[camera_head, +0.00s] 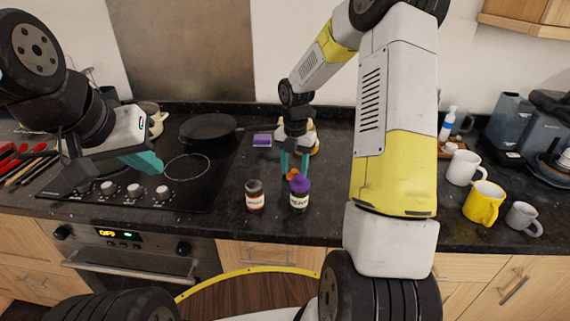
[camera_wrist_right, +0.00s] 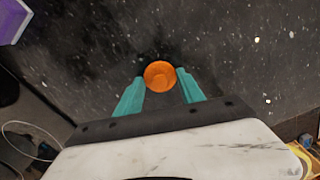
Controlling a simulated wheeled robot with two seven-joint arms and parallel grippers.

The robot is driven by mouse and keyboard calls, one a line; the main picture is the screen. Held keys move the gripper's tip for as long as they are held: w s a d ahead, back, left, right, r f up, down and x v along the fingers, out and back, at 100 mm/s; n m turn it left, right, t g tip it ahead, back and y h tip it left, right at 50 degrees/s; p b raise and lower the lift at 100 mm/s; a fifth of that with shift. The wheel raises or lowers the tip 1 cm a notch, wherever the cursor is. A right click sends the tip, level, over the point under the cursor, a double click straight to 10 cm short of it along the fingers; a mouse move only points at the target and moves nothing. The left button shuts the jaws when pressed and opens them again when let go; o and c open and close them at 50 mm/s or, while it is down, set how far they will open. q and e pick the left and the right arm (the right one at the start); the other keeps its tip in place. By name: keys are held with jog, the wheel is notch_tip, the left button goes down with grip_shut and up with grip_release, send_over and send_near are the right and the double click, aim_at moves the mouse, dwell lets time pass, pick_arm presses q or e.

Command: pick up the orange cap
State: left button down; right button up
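The orange cap (camera_wrist_right: 160,75) lies on the dark granite counter. In the right wrist view it sits between the tips of the two teal fingers of my right gripper (camera_wrist_right: 160,88), with a small gap visible on the right side; contact on the left is unclear. In the head view the cap (camera_head: 292,175) shows just behind the two bottles, below my right gripper (camera_head: 294,172), whose fingers point down around it. My left gripper (camera_head: 140,162) hangs over the stove at the left, its teal fingers seen from the side, so their opening cannot be judged.
A bottle with a purple lid (camera_head: 300,194) and a dark bottle with a red-and-white label (camera_head: 254,196) stand just in front of the cap. A purple sponge (camera_head: 262,140) lies behind. A black pan (camera_head: 208,128) is on the stove; mugs (camera_head: 484,203) stand at the right.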

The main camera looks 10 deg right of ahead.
jog(key=shift+c, duration=1.4)
